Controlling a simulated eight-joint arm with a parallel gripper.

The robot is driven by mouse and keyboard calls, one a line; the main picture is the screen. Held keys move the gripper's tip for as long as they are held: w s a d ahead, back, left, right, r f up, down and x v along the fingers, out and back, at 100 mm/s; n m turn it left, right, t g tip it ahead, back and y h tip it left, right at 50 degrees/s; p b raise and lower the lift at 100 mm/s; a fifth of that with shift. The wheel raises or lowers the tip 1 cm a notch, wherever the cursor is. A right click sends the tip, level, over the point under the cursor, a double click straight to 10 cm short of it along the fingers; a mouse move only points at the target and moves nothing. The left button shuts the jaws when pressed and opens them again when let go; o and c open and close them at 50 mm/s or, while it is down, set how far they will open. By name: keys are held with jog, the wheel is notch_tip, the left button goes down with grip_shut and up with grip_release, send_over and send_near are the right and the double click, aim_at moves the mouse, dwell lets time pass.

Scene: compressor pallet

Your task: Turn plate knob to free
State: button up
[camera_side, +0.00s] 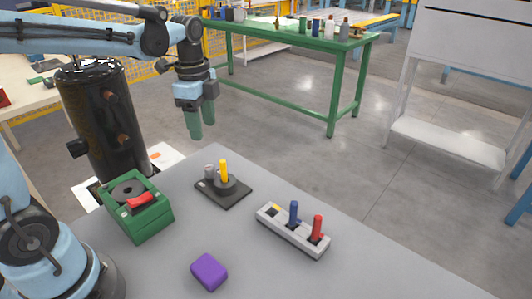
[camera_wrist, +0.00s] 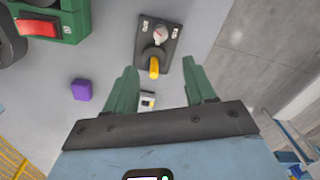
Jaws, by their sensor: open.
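The dark plate (camera_side: 234,196) lies on the grey table near its far edge. A yellow knob handle (camera_side: 224,171) stands up from its round hub, beside a smaller grey post (camera_side: 209,173). The wrist view also shows the plate (camera_wrist: 168,28), with the yellow handle (camera_wrist: 154,69) pointing toward my gripper. Small labels on the plate are too small to read. My gripper (camera_side: 194,131) is open and empty, fingers down, above the table's far side and apart from the knob. In the wrist view its green fingers (camera_wrist: 166,84) are spread, with the handle just beyond them, between their lines.
A grey switch block (camera_side: 290,232) with blue and red levers stands to the right of the plate. A black cylinder (camera_side: 105,115) stands behind the green box.

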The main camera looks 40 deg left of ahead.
jog(key=s+d+f+n+t, duration=0.1)
jog(key=s+d+n+t, duration=0.5)
jog(key=n, duration=0.7)
jog(key=shift+s+d+f+t, duration=0.3)
jog(key=shift+s+f, duration=0.05)
jog(key=shift+s, duration=0.45)
jog(key=r+m+g, duration=0.1)
jog(key=m+g, duration=0.6)
jog(key=m, duration=0.8)
send_over(209, 167)
notch_tip(209, 167, down, 12)
jog(key=shift+d+r, duration=0.1)
